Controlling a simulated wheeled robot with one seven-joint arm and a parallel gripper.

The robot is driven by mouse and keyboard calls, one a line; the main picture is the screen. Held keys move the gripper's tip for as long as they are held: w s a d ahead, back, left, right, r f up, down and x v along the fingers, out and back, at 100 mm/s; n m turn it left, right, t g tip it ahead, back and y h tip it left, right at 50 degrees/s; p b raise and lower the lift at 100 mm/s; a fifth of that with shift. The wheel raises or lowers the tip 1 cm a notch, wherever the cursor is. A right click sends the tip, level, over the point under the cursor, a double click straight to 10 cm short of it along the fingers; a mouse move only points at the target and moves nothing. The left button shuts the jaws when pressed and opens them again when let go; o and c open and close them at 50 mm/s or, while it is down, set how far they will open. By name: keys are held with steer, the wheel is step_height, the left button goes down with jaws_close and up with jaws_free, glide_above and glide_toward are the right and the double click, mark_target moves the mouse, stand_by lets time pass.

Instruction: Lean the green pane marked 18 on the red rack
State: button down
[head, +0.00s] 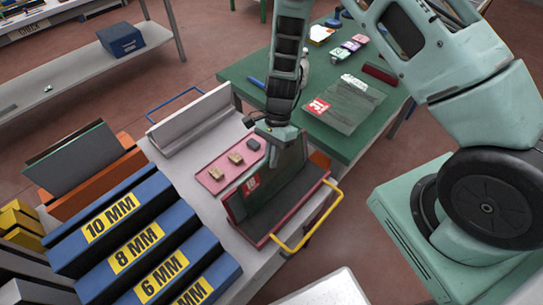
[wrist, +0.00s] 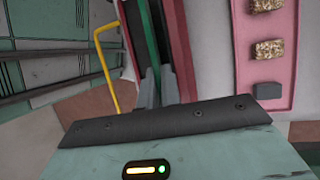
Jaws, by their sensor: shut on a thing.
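The green pane (head: 289,162) carries a red label at its lower left; its number is too small to read surely. My gripper (head: 277,133) is shut on the pane's upper edge. In the wrist view the fingers (wrist: 157,88) close on the pane (wrist: 151,42), seen edge-on. The red rack (head: 312,190) has a dark lining and a yellow handle. The pane stands steeply inside the rack's outline, near its back wall (wrist: 181,48). I cannot tell whether its lower edge touches the rack.
A pink tray (head: 211,185) with two tan blocks and a grey block lies beside the rack. Blue slotted racks (head: 150,245) marked in millimetres stand front left. A pane marked 31 (head: 345,105) lies on the green table (head: 262,70). A grey angled rack (head: 190,120) stands behind.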

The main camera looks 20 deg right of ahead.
steer(key=shift+f, duration=0.25)
steer(key=c, duration=1.5)
jaws_free()
steer(key=shift+c, duration=0.2)
steer(key=shift+w, duration=0.1)
steer(key=shift+w+r, duration=0.1)
steer(key=shift+w+r+b, duration=0.2)
steer(key=shift+b, duration=0.1)
steer(key=b+v, duration=0.1)
steer(key=v, duration=0.4)
steer(key=b+v, duration=0.1)
steer(key=v, duration=0.5)
steer(key=b+v, duration=0.1)
steer(key=v, duration=0.4)
steer(key=shift+s+d+r, duration=0.25)
steer(key=shift+d+r, duration=0.1)
steer(key=shift+d, duration=0.05)
